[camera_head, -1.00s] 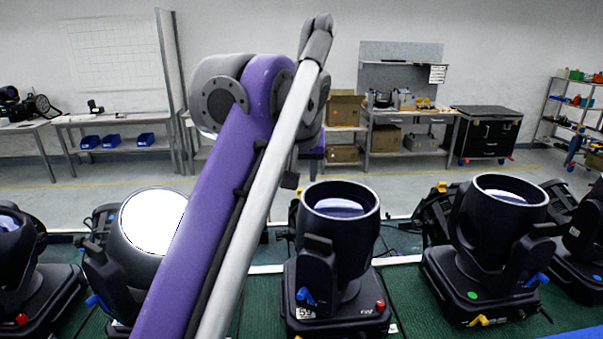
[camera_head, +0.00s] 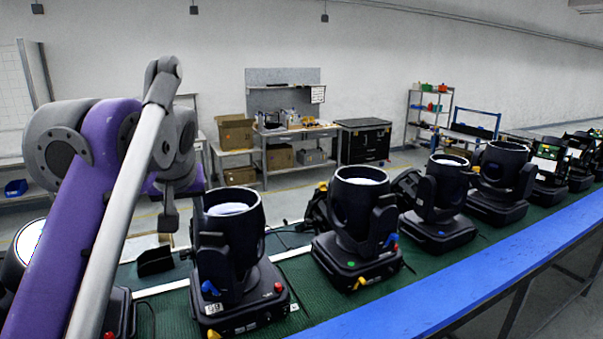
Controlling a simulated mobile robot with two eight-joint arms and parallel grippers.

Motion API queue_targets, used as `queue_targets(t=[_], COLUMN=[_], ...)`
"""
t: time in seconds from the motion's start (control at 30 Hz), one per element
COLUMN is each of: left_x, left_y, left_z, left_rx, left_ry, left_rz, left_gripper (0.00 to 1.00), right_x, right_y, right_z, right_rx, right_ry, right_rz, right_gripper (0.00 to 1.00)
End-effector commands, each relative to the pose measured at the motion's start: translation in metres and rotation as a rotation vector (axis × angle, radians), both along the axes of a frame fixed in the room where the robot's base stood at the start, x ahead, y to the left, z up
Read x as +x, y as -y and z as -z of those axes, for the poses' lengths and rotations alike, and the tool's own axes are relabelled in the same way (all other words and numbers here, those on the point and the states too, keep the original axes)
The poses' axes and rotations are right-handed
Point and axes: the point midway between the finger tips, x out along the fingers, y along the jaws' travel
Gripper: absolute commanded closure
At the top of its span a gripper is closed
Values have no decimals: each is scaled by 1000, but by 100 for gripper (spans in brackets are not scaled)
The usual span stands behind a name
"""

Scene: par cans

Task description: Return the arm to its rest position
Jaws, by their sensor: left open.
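My left arm, purple and grey, rises from the lower left in the head view. Its folded grey wrist hangs at the left, with my left gripper (camera_head: 168,228) small and dark at its lower end. The gripper is open, and I see nothing held in it. It hangs left of the nearest par can (camera_head: 228,245), a black moving-head light with a pale lens that stands upright on the green bench top. More par cans (camera_head: 360,215) (camera_head: 440,200) stand in a row toward the right. My arm partly hides another light at the left edge. My right gripper is not in view.
A blue rail (camera_head: 470,285) edges the green bench (camera_head: 400,290) in front. A small black item (camera_head: 155,261) shows below the gripper. Behind, across a clear floor strip, are a workbench (camera_head: 290,132), a black cabinet (camera_head: 363,141) and a shelf (camera_head: 428,112).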

Motion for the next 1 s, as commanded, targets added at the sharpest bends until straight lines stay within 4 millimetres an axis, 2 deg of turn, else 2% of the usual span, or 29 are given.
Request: queue_targets(t=[0.17,0.27,0.37,0.6,0.7,0.83,0.9,1.0], left_x=[-17,-31,-53,-139,-171,-200,-209,-214], left_y=[4,7,11,23,27,30,31,32], left_z=[45,80,126,278,329,372,384,392], left_rx=[-2,-3,-6,-13,-15,-16,-17,-16], left_ry=[-23,-36,-51,-85,-93,-99,-101,-102], left_rz=[46,80,119,235,272,304,313,320], left_gripper=[58,58,58,58,58,58,58,58], right_x=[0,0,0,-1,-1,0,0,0], right_y=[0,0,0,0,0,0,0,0], right_z=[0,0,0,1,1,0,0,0], right_rx=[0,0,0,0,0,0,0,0], right_ry=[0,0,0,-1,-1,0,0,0], right_rz=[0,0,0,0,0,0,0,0], right_gripper=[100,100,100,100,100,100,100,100])
